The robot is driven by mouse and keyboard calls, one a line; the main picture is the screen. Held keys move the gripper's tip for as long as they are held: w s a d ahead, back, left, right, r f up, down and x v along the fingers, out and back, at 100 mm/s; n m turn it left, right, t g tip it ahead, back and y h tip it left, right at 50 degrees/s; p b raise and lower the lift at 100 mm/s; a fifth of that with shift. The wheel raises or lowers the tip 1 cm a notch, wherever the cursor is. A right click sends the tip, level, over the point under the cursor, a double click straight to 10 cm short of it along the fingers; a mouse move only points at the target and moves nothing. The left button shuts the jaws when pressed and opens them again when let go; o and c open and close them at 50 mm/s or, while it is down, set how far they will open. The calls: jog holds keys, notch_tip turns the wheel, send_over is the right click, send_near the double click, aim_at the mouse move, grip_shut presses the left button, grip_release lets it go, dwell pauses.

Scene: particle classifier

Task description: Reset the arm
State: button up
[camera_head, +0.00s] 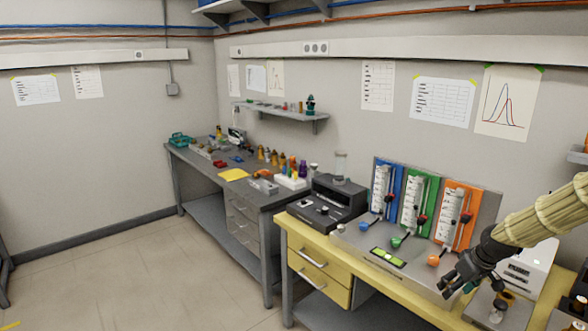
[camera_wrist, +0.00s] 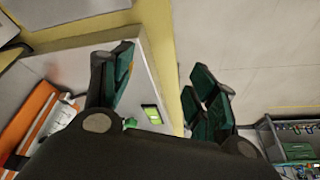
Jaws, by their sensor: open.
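My arm reaches in from the right edge in the head view. My gripper (camera_head: 458,284) hangs over the front right part of the yellow bench, in front of the orange panel. In the wrist view my gripper (camera_wrist: 155,95) has its two dark green fingers spread wide apart, with nothing between them. The bench's yellow edge and the pale floor show beyond the fingers.
The panel device with blue, green and orange boards (camera_head: 418,203) stands on the yellow bench (camera_head: 448,318). A white machine (camera_head: 527,268) is close behind my gripper. A black instrument (camera_head: 328,200) sits further left. A grey bench (camera_head: 200,172) lies beyond. The floor (camera_head: 130,275) at left is clear.

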jog(key=s+a+f+m+g, duration=0.2)
jog(key=s+a+f, duration=1.7)
jog(key=s+f, duration=0.35)
jog(key=s+a+f, duration=0.2)
jog(key=s, duration=0.6)
jog(key=s+a+f+g+h, duration=0.1)
jog(key=s+a+f, duration=0.1)
jog(key=s, duration=0.6)
jog(key=s+a+f+m+g, duration=0.1)
jog(key=s+a+f, duration=0.1)
jog(key=s, duration=0.6)
jog(key=shift+s, duration=0.4)
